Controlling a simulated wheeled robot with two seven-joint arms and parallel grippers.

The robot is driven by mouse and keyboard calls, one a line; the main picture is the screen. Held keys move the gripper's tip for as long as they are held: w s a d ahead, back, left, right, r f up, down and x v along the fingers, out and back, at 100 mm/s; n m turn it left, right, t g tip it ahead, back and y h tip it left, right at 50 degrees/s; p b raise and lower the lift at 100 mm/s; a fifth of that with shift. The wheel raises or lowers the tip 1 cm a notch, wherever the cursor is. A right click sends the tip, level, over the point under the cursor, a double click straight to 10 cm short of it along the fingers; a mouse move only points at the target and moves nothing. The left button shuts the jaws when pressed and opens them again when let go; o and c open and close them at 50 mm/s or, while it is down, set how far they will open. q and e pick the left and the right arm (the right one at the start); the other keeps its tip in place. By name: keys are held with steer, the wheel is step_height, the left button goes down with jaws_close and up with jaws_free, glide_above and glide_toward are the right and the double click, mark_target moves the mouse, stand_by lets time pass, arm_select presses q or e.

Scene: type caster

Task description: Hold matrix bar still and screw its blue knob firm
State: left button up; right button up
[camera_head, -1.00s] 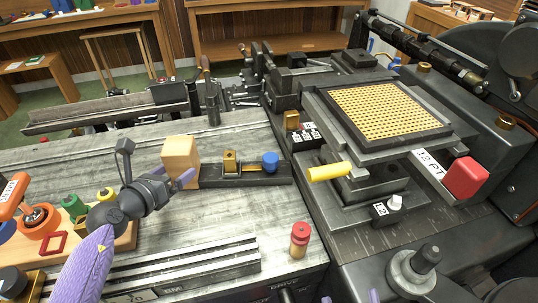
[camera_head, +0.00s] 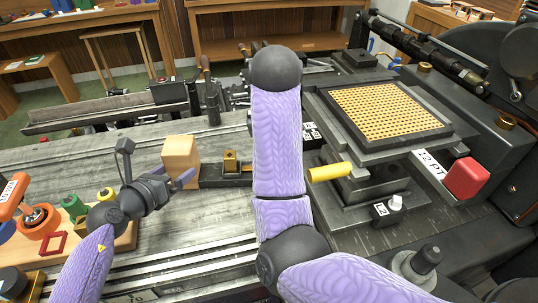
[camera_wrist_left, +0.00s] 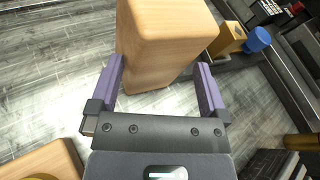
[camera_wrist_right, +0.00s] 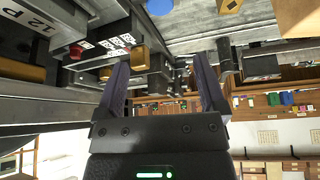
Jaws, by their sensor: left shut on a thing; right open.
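The dark matrix bar (camera_head: 215,182) lies on the grey bench, with a pale wooden block (camera_head: 180,155) at its left end and a brass piece (camera_head: 231,162) on it. My left gripper (camera_head: 175,180) is shut on the wooden block; the left wrist view shows the block between its fingers. The blue knob is hidden behind my right arm in the head view. It shows in the left wrist view (camera_wrist_left: 258,40) and at the top edge of the right wrist view (camera_wrist_right: 160,5). My right gripper (camera_wrist_right: 160,75) is open and empty, apart from the knob.
The caster stands at the right, with a yellow handle (camera_head: 329,173), a red block (camera_head: 466,178) and a gridded plate (camera_head: 385,108). A wooden tray (camera_head: 125,238) with coloured knobs is at the left.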

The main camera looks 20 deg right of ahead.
steer(key=shift+g, duration=0.4)
steer(key=x, duration=0.7)
steer(key=a+x, duration=0.1)
steer(key=x, duration=0.3)
steer(key=shift+f, duration=0.4)
steer(key=shift+s, duration=0.1)
jaws_close()
steer(key=m+h, duration=0.1)
steer(key=m, duration=0.3)
steer(key=shift+a+m+g, duration=0.1)
steer(key=shift+m+g, duration=0.2)
steer(key=shift+g, duration=0.1)
steer(key=shift+m+g+h, duration=0.6)
steer(key=shift+m+h, duration=0.1)
steer(key=shift+m, duration=1.6)
